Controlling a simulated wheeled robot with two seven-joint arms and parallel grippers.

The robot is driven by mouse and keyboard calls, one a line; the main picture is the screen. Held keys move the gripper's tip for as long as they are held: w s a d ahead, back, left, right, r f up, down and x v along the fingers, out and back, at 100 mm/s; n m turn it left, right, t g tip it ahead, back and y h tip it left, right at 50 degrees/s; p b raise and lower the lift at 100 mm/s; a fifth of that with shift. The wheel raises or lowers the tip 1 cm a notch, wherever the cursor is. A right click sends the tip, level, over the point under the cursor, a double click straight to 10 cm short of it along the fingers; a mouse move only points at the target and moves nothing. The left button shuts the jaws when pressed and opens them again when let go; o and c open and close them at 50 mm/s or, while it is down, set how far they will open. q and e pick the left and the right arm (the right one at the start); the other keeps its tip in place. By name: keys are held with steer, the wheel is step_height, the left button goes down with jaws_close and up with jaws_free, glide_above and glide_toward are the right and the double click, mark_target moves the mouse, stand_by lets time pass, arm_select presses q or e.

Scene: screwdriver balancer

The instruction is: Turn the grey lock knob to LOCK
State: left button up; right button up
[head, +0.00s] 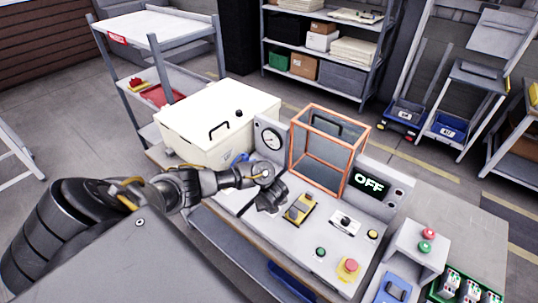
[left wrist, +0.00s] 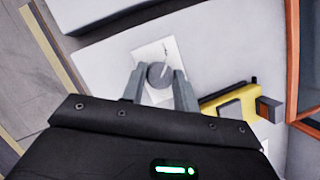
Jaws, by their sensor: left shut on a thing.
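The grey lock knob (left wrist: 160,75) is a small round knob on a white plate (left wrist: 150,52) on the light grey panel, in the left wrist view. My left gripper (left wrist: 160,88) has its two grey fingers on either side of the knob and is shut on it. Thin dark marks show on the plate, too small to read, so I cannot tell the knob's setting. In the head view my left gripper (head: 270,203) reaches down to the panel's left part and hides the knob. My right gripper is in neither view.
Right of the gripper is a yellow bracket with a grey block (head: 299,208). Behind stand a round gauge (head: 271,139), an orange-framed clear guard (head: 328,150) and a display reading OFF (head: 369,184). A cream box (head: 218,125) with a handle stands back left.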

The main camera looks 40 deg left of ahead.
arm_select(q)
steer(key=o, duration=1)
steer(key=shift+d+r, duration=0.1)
steer(key=shift+w+v, duration=0.15)
steer(key=shift+v, duration=0.8)
steer(key=shift+w+v, duration=0.1)
steer(key=shift+v, duration=0.9)
steer(key=shift+s+d+r+b, duration=0.25)
steer(key=shift+r+b, duration=0.1)
steer(key=shift+r, duration=0.2)
steer(key=shift+p+v, duration=0.3)
steer(key=shift+v, duration=2.5)
steer(key=shift+s+a+f, duration=0.1)
steer(key=shift+s+a, duration=0.05)
